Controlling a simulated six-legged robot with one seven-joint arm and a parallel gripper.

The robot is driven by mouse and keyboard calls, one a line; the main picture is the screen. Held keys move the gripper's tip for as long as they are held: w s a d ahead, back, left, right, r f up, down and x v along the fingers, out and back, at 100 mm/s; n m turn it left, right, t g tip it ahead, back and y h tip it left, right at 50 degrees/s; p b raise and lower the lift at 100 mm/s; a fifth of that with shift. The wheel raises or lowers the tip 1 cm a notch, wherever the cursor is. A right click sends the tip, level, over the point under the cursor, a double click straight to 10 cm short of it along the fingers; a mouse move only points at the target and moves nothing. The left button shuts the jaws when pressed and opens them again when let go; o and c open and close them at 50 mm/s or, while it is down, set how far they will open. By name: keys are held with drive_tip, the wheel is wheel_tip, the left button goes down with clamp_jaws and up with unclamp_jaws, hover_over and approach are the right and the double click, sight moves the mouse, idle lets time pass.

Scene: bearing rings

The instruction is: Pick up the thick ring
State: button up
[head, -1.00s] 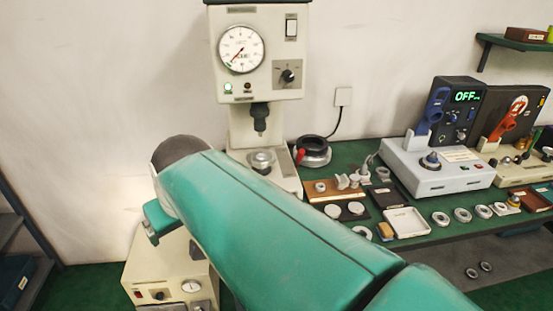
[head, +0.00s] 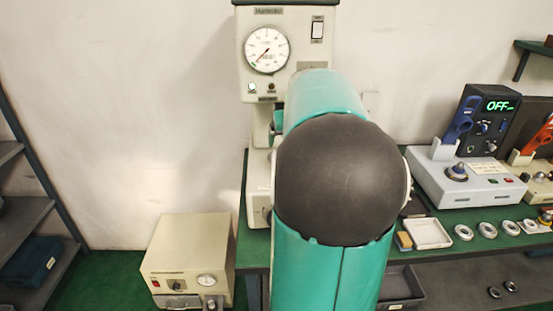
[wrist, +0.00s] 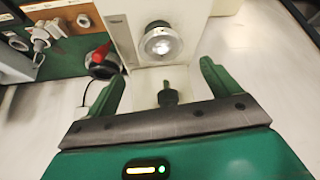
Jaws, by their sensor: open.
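Several grey metal rings lie in a row on the green bench at the right of the head view, among them a left one (head: 464,232), a middle one (head: 487,230) and a right one (head: 510,227). I cannot tell which ring is the thick one. Another ring (wrist: 84,20) lies at the upper left of the wrist view. My gripper (wrist: 162,70) is open and empty in the wrist view, its green fingers spread in front of the tester. My arm hides the gripper and part of the bench in the head view.
The hardness tester (head: 252,95) stands behind my arm; its round silver anvil (wrist: 162,42) shows in the wrist view. A white tray (head: 428,234) and a grey blue-handled device (head: 460,180) are on the bench. A beige box (head: 188,262) stands at lower left.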

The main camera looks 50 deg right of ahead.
drive_tip(key=x, duration=1)
drive_tip(key=shift+w+d+f, duration=0.15)
drive_tip(key=shift+w+f, duration=0.1)
drive_tip(key=shift+f, duration=0.05)
drive_tip(key=c, duration=1.4)
drive_tip(key=shift+r, duration=0.1)
drive_tip(key=shift+r, duration=0.1)
drive_tip(key=shift+r, duration=0.65)
drive_tip(key=a+r, duration=0.3)
drive_tip(key=a, duration=0.1)
drive_tip(key=s+a+r, duration=0.1)
drive_tip(key=a+r, duration=0.3)
drive_tip(key=a, duration=0.1)
drive_tip(key=s+a+r, duration=0.1)
drive_tip(key=a+r, duration=0.3)
drive_tip(key=a, duration=0.1)
drive_tip(key=shift+s+r, duration=0.2)
